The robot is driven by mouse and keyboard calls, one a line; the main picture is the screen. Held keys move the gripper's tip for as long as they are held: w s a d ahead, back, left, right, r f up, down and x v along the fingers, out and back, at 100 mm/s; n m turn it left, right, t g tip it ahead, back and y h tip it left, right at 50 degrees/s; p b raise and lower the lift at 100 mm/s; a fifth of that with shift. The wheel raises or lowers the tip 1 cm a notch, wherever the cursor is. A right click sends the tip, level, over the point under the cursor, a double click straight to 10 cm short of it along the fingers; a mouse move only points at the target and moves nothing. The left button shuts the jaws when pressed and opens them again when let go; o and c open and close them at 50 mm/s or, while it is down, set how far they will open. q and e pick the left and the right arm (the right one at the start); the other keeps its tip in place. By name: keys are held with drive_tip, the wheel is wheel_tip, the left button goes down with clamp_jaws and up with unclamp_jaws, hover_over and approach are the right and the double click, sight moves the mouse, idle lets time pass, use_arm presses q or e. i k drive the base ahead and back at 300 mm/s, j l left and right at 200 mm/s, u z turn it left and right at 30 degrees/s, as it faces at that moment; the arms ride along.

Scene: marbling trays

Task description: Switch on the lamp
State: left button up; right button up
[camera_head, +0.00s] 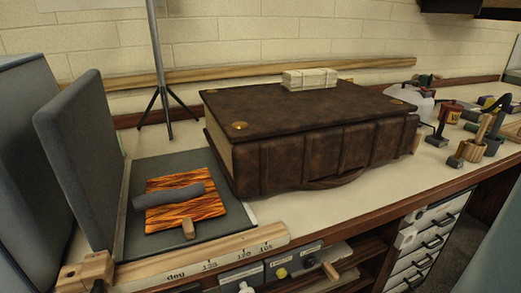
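I see no lamp that I can make out for sure. A dark thin pole on a tripod foot (160,75) stands at the back left against the wall, and its top is cut off by the picture's edge. Below the bench top, small control panels (293,261) with knobs show at the front; a yellow knob (282,272) is on one of them. I cannot tell whether any of these belongs to a lamp. Neither of my grippers is in view.
A large brown leather-bound book-like case (320,160) fills the middle, with a pale bundle (310,79) on top. An open grey hinged case (85,160) stands left, an orange patterned sheet (215,208) on its base. Small tools (472,145) crowd the right. Drawers (425,245) sit below.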

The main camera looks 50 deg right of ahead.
sight(309, 263)
drive_tip(key=z, duration=0.4)
drive_tip(key=k+l+z, duration=0.1)
drive_tip(key=z, duration=0.25)
drive_tip(key=l+z, duration=0.15)
drive_tip(key=z, duration=0.25)
drive_tip(key=l+z, duration=0.1)
drive_tip(key=z, duration=0.3)
drive_tip(key=k, duration=0.05)
